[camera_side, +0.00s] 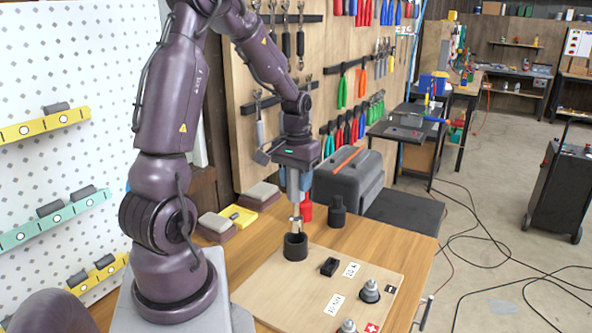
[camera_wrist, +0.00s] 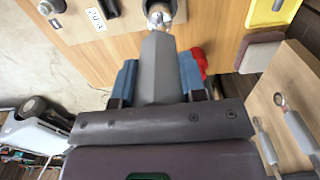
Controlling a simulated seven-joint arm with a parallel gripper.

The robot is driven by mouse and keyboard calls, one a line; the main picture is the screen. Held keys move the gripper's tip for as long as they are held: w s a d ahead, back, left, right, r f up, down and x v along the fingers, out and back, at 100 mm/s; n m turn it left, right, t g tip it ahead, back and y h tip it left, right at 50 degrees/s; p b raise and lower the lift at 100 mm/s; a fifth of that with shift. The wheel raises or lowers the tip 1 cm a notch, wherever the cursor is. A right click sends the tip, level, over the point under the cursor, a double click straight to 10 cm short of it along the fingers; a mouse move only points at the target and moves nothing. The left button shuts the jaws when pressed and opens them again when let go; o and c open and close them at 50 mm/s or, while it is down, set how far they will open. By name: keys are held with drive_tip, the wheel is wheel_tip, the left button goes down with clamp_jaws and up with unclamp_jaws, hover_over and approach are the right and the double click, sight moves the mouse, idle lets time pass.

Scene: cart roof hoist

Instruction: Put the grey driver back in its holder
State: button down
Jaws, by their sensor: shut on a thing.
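My gripper (camera_side: 296,184) is shut on the grey driver (camera_side: 294,197), which hangs upright with its metal end down. The black round holder (camera_side: 295,248) stands on the light wooden board (camera_side: 262,291), directly below the driver. The driver's metal lower end is at the holder's mouth; I cannot tell how far inside it is. In the wrist view, the grey driver (camera_wrist: 160,68) sits between my two blue fingers (camera_wrist: 158,82), with its shiny metal end at the top edge.
A small black block (camera_side: 329,266) and grey metal terminals (camera_side: 370,290) are on the board to the right and front. A red object (camera_side: 306,210) and a black bottle-like object (camera_side: 337,212) stand behind the holder. A yellow tray (camera_side: 238,216) lies at the back left.

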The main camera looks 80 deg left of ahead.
sight(296, 215)
drive_tip(key=shift+f, duration=0.6)
drive_tip(key=shift+f, duration=2.85)
idle(0.8)
drive_tip(key=c, duration=0.6)
unclamp_jaws()
wheel_tip(296, 215, up, 13)
drive_tip(key=s+d+r+m+t, duration=0.1)
drive_tip(key=d+r+m+t, duration=0.1)
drive_tip(key=d, duration=0.5)
drive_tip(key=s+d+r+m+t, duration=0.1)
drive_tip(key=d+r+m, duration=0.3)
drive_tip(key=d, duration=0.4)
drive_tip(key=s+d+r+m+t, duration=0.2)
drive_tip(key=s+d+r+m, duration=0.1)
drive_tip(key=d, duration=0.5)
drive_tip(key=shift+d+t, duration=0.2)
drive_tip(key=shift+t, duration=0.1)
